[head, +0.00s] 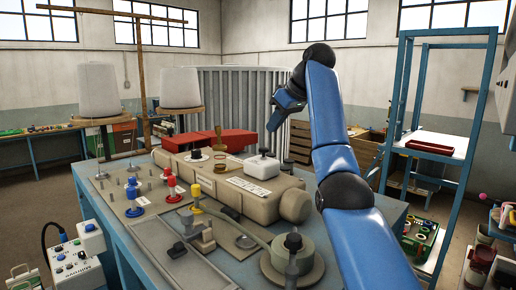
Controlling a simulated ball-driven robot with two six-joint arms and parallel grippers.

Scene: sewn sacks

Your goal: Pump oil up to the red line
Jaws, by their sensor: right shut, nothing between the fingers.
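A long beige machine body (232,187) lies on the blue-edged workbench (118,243). On top of it stands a small brownish upright fitting (220,160) with a dark reddish band; I cannot make out a red line or an oil level. A white block with a dark knob (262,166) sits to its right. Which part is the pump is not clear. My right gripper (276,122) is shut and empty, held in the air above and behind the white block, apart from the machine. My left gripper is not in view.
Blue, red and yellow knobbed fittings (171,188) stand on the bench's left part. A round grey-green piece (291,258) sits at the front right. Two pale cones (180,88) stand behind. A blue rack (397,110) stands right of my arm.

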